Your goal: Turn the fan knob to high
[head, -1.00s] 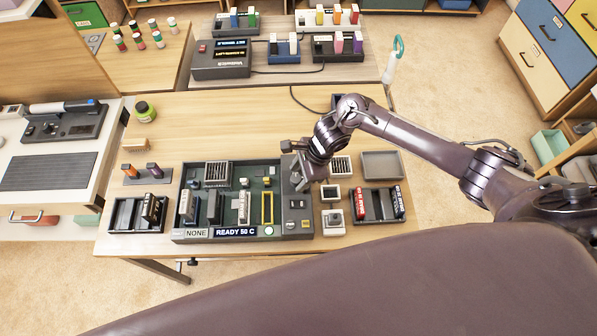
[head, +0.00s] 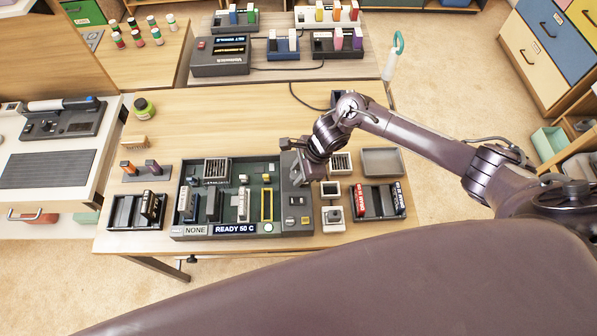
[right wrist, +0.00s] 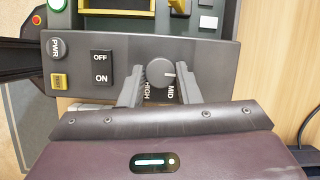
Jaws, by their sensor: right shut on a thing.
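The fan knob (right wrist: 160,72) is a round grey dial on the dark control panel (right wrist: 215,68) in the right wrist view. Its light pointer mark points right, close to the MID label. The HIGH label (right wrist: 148,92) is below the knob, partly beside the left finger. My right gripper (right wrist: 161,70) is shut on the knob, one finger on each side. In the head view the right gripper (head: 297,172) is at the panel on the right side of the test station (head: 282,228) and hides the knob. My left gripper is not in view.
The panel also has an OFF/ON switch (right wrist: 102,67) and a PWR button (right wrist: 57,48). Small trays and a rack (head: 378,200) stand right of the station. Another rack (head: 137,211) stands at its left. The table behind is mostly clear.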

